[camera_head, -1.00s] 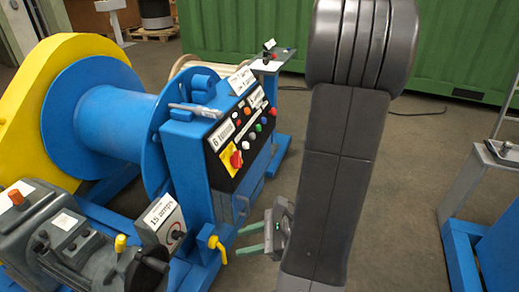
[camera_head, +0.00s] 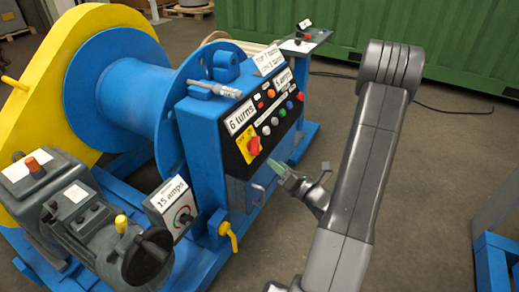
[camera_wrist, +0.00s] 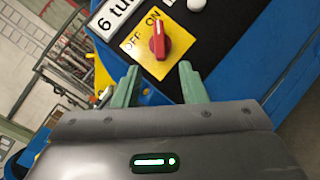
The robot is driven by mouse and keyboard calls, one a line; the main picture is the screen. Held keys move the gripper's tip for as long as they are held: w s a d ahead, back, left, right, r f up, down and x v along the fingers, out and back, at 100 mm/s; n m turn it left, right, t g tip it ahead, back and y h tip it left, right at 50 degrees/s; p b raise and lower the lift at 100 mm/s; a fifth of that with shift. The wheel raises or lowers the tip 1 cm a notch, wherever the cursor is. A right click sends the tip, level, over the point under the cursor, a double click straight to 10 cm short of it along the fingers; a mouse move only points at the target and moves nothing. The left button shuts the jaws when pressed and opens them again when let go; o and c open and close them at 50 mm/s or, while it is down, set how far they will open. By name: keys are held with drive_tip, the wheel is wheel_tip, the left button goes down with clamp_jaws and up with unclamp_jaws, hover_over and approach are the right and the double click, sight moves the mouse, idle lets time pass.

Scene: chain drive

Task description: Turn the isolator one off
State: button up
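The isolator is a red rotary knob (camera_head: 254,146) on a yellow plate, at the near lower end of the blue control box's black panel. In the wrist view the red knob (camera_wrist: 159,43) stands ahead of my gripper, its handle pointing to the ON mark; OFF is printed to the left. My gripper (camera_head: 277,165) is just right of and below the knob in the head view. In the wrist view my gripper's two green fingers (camera_wrist: 157,80) are spread with nothing between them. Their tips stop short of the knob, overlapping the plate's lower edge in view.
The black panel holds several coloured buttons and a "6 turns" label (camera_head: 240,117). A yellow-handled valve (camera_head: 229,232) and a "15 amps" dial box (camera_head: 171,205) stand below and left. A blue drum (camera_head: 110,85) is behind. Floor at right is open.

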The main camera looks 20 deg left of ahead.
sight(258, 149)
drive_tip(key=x, duration=1)
drive_tip(key=shift+w+a, duration=0.1)
drive_tip(key=shift+a, duration=0.3)
drive_tip(key=shift+c, duration=0.5)
clamp_jaws()
